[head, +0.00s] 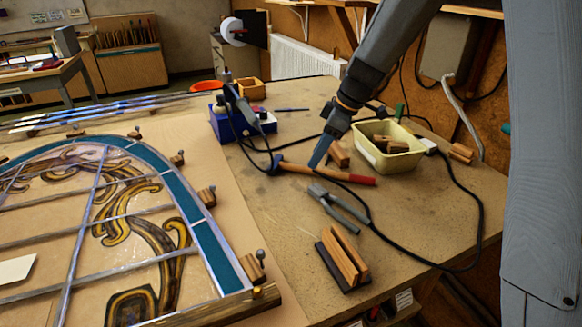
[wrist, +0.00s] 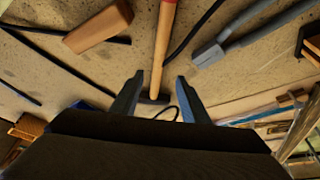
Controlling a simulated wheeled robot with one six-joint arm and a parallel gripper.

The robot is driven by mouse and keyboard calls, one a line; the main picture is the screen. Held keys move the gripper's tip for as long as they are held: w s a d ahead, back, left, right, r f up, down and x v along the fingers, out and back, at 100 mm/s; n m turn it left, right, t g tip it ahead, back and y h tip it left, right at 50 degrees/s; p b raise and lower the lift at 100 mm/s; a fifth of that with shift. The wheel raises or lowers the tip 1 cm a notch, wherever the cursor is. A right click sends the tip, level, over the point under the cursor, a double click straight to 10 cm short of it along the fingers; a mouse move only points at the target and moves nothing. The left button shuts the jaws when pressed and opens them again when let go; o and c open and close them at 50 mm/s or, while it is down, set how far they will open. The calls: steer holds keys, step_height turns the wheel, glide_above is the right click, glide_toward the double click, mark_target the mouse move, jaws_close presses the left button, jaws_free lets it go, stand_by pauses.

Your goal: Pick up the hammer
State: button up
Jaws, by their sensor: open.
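The hammer lies on the workbench (head: 300,215), with a dark blue-grey head at its left end and a wooden handle (head: 301,169) ending in a red grip at the right. My gripper (head: 319,160) is over the handle, pointing down, with its jaws apart. In the wrist view, the handle (wrist: 159,55) runs between the lines of the two open fingers (wrist: 158,90), with the hammer head beyond near the tips. The jaws are not closed on it. I cannot tell the exact height of the tips above the handle.
Pliers (head: 335,204) and wooden blocks (head: 343,256) lie in front. A yellow tub (head: 388,158) stands right of my gripper. A black cable (head: 462,190) loops across the bench. The leaded panel (head: 210,240) fills the left. A blue box (head: 228,124) is behind.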

mark_target(321, 173)
steer(key=shift+d+p+x, duration=0.2)
steer(key=shift+p+x, duration=0.65)
steer(key=shift+x, duration=1.45)
steer(key=shift+w+f, duration=0.15)
jaws_close()
